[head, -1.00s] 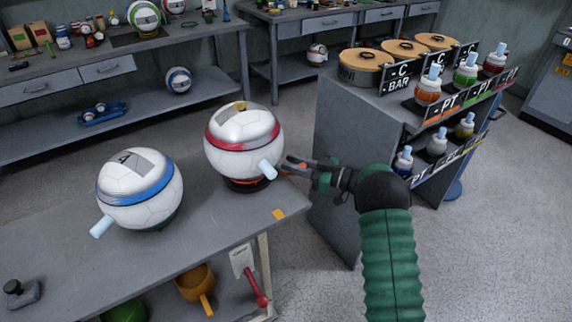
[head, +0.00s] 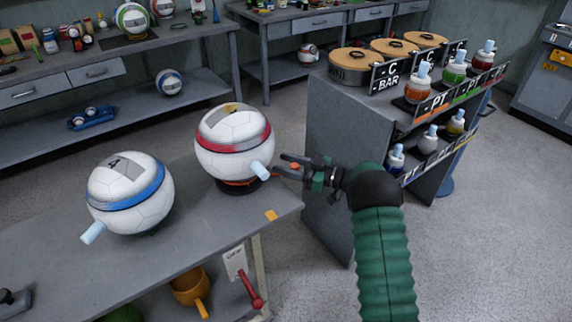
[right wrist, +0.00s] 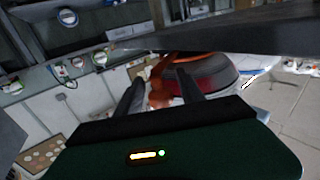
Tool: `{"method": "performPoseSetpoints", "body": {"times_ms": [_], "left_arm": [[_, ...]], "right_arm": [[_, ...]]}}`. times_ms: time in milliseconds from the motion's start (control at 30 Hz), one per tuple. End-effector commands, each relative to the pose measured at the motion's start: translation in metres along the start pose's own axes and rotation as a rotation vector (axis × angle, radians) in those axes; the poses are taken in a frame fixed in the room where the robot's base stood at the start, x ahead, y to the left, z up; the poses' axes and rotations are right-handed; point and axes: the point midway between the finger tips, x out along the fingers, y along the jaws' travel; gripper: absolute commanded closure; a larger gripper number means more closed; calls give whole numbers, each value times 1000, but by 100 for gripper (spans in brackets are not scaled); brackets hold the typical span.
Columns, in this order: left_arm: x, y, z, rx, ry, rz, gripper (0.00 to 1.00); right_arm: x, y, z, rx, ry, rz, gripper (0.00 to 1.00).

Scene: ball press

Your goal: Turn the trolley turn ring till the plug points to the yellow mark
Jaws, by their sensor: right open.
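A white ball with a red band (head: 234,148) sits on a dark trolley with an orange turn ring (head: 238,183) at its foot. Its light-blue plug (head: 261,171) sticks out toward the lower right. A yellow-orange mark (head: 271,215) lies on the table near the front edge, below the plug. My right gripper (head: 281,165) is open beside the ball. In the right wrist view an orange handle (right wrist: 160,84) lies between its open fingers, and the red band (right wrist: 205,78) shows behind. Whether the fingers touch the handle cannot be told. My left gripper is not in view.
A ball with a blue band (head: 131,193) stands on the table to the left. A grey cabinet (head: 335,165) with pots and bottles stands right of the table. A red-handled lever (head: 254,292) hangs below the table edge.

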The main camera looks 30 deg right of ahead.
Motion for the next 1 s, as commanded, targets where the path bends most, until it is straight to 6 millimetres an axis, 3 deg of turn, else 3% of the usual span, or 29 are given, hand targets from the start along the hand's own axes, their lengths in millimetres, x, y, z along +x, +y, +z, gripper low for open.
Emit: {"method": "performPoseSetpoints", "body": {"times_ms": [167, 500, 633, 800, 1000], "left_arm": [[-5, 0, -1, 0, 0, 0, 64], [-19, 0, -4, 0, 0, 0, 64], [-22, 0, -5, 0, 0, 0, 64], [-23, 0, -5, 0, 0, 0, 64], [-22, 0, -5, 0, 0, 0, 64]], "right_arm": [[-23, 2, -2, 2, 0, 5, 55], [-121, 2, 0, 4, -2, 6, 55], [-149, 2, 1, 2, -1, 4, 55], [-167, 2, 2, 2, -1, 2, 55], [-169, 1, 2, 2, -1, 1, 55]]}}
